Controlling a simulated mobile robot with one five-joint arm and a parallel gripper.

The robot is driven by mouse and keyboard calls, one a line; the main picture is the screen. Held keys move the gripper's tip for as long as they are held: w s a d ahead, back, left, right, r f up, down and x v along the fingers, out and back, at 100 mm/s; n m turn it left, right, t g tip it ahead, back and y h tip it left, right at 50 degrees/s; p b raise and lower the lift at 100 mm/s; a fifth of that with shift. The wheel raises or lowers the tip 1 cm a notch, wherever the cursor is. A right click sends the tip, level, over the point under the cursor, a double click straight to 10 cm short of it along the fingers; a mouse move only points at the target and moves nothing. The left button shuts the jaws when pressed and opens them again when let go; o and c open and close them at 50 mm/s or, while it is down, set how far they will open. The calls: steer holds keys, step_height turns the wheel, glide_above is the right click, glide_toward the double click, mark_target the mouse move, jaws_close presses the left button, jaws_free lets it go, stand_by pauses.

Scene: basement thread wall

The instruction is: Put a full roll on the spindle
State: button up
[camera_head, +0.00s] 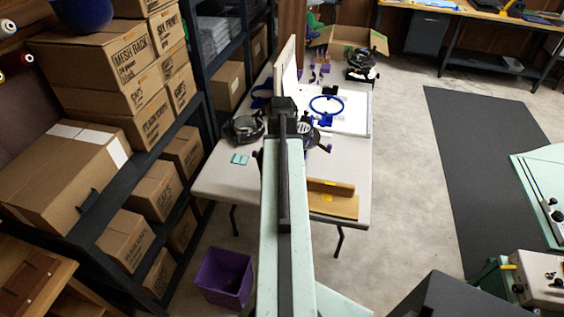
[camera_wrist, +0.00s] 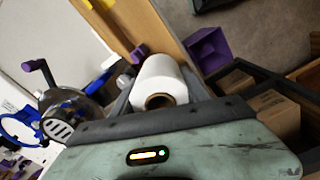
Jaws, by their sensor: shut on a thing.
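A white roll (camera_wrist: 161,78) with a brown cardboard core shows at the centre of the wrist view, its open core end facing the camera. My gripper (camera_wrist: 158,97) is shut on it, with grey fingers on either side. In the head view my arm reaches out over the table, and the roll is hidden behind it. I cannot make out an empty spindle.
The white table (camera_head: 225,185) holds machine parts, a blue hoop (camera_head: 327,105) and a wooden board (camera_head: 333,205). A shelf with cardboard boxes (camera_head: 118,55) stands left. A purple bin (camera_head: 224,276) is on the floor. Floor right of the table is clear up to a dark mat (camera_head: 470,170).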

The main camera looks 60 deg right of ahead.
step_height(320, 180, down, 5)
steer(key=b, duration=0.4)
steer(key=shift+f, duration=0.15)
steer(key=shift+s, duration=0.2)
steer(key=shift+f, duration=0.1)
steer(key=shift+f+b, duration=2.9)
steer(key=shift+b, duration=0.3)
steer(key=o, duration=1.6)
steer(key=shift+c, duration=0.2)
step_height(320, 180, up, 8)
steer(key=p, duration=0.8)
steer(key=shift+r, duration=0.1)
